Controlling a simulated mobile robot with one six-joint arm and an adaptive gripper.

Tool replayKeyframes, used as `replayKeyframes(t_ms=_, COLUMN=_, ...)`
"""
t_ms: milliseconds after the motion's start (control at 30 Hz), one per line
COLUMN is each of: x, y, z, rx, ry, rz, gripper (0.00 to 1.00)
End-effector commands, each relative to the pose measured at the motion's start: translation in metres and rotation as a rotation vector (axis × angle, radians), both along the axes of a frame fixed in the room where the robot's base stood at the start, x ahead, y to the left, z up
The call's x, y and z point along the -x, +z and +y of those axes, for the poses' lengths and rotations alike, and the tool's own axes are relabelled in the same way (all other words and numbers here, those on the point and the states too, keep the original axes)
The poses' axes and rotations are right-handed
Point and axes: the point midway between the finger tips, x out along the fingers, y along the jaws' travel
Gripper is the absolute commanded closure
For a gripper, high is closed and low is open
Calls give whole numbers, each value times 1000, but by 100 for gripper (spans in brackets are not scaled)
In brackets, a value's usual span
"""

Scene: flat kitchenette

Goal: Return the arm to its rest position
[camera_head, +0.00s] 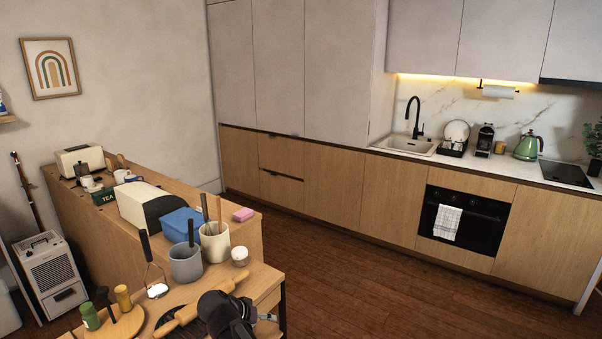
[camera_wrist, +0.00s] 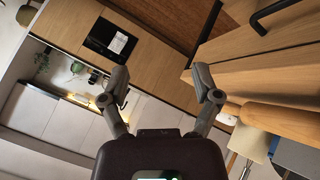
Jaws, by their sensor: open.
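My gripper (camera_wrist: 160,82) is open in the wrist view, its two grey fingers spread wide with nothing between them. In the head view the dark wrist and gripper (camera_head: 262,317) show at the bottom, over the near end of the wooden counter (camera_head: 262,277). A wooden rolling pin (camera_head: 205,302) lies just left of the gripper in the head view, partly hidden by it. The rolling pin also shows at the right of the wrist view (camera_wrist: 280,119), beside the right finger. I cannot tell how far the gripper is above the counter.
A grey utensil pot (camera_head: 186,266), a cream utensil pot (camera_head: 215,244), a small white jar (camera_head: 240,256), a blue box (camera_head: 180,222) and a bread bin (camera_head: 140,205) crowd the counter. Open floor (camera_head: 370,290) lies right.

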Motion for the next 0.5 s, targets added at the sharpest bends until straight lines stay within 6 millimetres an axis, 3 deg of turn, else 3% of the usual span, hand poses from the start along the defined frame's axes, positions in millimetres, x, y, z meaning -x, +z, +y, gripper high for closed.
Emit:
replayKeyframes(t_ms=100, x=1, y=-10, z=-36, rx=-22, ry=-18, rz=71, gripper=19)
replayKeyframes(t_ms=500, x=16, y=-38, z=-132, rx=-137, ry=-35, rz=286, gripper=19)
